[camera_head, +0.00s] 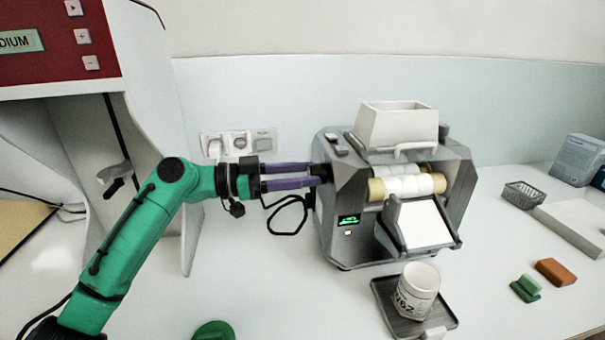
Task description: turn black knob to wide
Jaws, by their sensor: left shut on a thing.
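The grey mill (346,227) stands on the white counter with white rollers and a white hopper on top. Its small display glows green; the text is too small to read. My left gripper (322,174) reaches in from the left to the mill's left side. Its two purple fingers are shut on the black knob (321,172), which is mostly hidden between the fingertips and the mill's side. The knob's setting cannot be read. My right gripper is not in view.
A white cup (416,290) stands on a dark tray (386,297) in front of the mill. A green item (525,288), an orange block (555,271) and a wire basket (523,194) are at the right. Wall sockets (239,142) are behind my arm.

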